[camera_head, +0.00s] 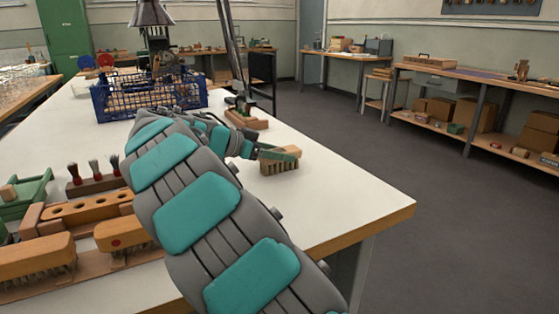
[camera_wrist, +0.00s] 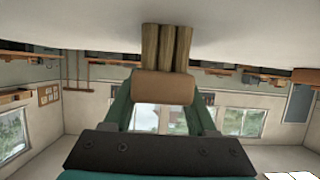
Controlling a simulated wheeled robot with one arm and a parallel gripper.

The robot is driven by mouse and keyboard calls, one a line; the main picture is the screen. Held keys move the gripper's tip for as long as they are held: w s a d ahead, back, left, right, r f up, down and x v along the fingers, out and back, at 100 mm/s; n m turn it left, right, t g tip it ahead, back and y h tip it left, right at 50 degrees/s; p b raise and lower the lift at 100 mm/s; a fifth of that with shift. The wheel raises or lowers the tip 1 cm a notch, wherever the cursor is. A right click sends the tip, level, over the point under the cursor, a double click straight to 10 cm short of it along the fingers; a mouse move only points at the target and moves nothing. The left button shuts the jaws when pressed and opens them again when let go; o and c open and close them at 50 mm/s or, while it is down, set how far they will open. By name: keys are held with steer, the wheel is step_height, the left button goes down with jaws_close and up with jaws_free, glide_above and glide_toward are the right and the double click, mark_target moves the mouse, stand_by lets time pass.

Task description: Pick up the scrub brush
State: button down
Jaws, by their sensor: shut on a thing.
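The scrub brush (camera_head: 279,166) has a light wooden block and tan bristles. It is at the right part of the white table (camera_head: 340,195), near its right edge. I cannot tell whether the bristles touch the table. My arm hides part of the table.
A blue crate (camera_head: 150,97) stands at the back of the table. Brush blocks (camera_head: 35,258) and a rack of small brushes (camera_head: 95,182) fill the left front. The table's right front corner is clear.

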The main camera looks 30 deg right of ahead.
mark_target(281, 151)
steer(key=shift+r, duration=0.1)
steer(key=shift+r+b, duration=0.35)
steer(key=shift+r, duration=1.25)
steer(key=shift+s+d+r, duration=0.1)
steer(key=shift+s, duration=0.1)
steer(key=s+d+b, duration=0.1)
steer(key=s+d, duration=0.1)
steer(key=s, duration=0.2)
steer(key=s+d+r, duration=0.1)
steer(key=s+d, duration=0.1)
steer(key=s, duration=0.3)
steer(key=s+d+b, duration=0.1)
steer(key=s+d, duration=0.2)
steer(key=s, duration=0.2)
steer(key=shift+r+b, duration=0.25)
steer(key=shift+b, duration=0.1)
